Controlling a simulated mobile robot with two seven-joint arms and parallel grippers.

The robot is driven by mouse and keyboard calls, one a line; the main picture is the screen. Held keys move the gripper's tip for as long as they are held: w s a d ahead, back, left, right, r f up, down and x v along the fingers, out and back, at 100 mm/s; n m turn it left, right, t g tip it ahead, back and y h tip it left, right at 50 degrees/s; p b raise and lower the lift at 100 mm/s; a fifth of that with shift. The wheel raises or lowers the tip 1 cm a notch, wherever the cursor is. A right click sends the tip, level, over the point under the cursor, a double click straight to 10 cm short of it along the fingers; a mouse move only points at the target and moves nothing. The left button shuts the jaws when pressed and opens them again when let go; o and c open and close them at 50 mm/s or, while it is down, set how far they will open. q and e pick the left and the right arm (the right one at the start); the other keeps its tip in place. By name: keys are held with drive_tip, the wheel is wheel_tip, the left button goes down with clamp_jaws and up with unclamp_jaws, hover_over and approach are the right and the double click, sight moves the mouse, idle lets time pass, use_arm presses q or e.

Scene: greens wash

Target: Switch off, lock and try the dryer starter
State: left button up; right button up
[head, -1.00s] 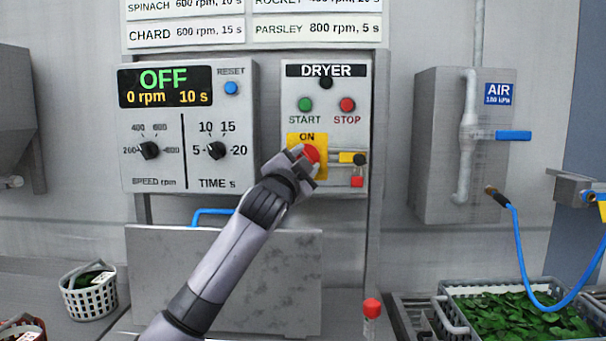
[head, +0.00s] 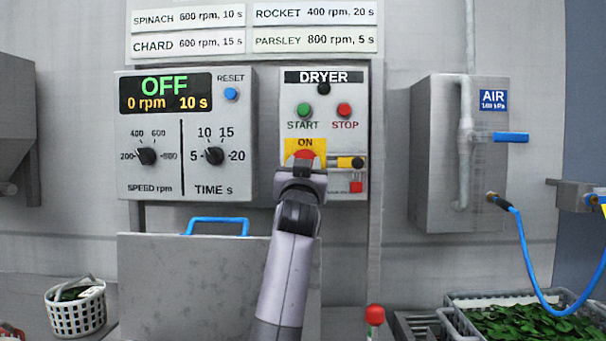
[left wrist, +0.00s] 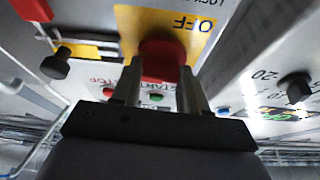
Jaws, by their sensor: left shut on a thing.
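The dryer starter (head: 289,120) is a grey box with a green START button (head: 304,110) and a red STOP button (head: 344,110). Its red rotary knob (head: 306,155) sits on a yellow plate marked ON above. My left gripper (head: 302,170) is shut on the knob from below. In the left wrist view the fingers grip the red knob (left wrist: 163,60), and OFF shows upside down on the plate. Right of the knob are a yellow bar with a black knob (head: 358,163) and a small red block (head: 356,187). The gripper hides the plate's lower part.
The control panel (head: 182,122) at left reads OFF, 0 rpm, 10 s. A blue-handled lid (head: 150,280) stands below. A red-topped item (head: 374,315) is at the bottom. A white basket (head: 76,318) is at left. A crate of greens (head: 530,322) and blue hose (head: 528,265) are at right.

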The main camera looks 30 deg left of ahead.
use_arm(q)
drive_tip(key=shift+r+n+y, duration=0.15)
drive_tip(key=shift+n+y, duration=0.25)
drive_tip(key=shift+n, duration=0.3)
drive_tip(key=o, duration=1.1)
drive_tip(key=shift+c, duration=0.2)
drive_tip(key=shift+f, duration=0.2)
drive_tip(key=b+v, duration=0.1)
drive_tip(key=v, duration=0.6)
drive_tip(key=shift+r+b, duration=0.15)
drive_tip(key=shift+b, duration=0.15)
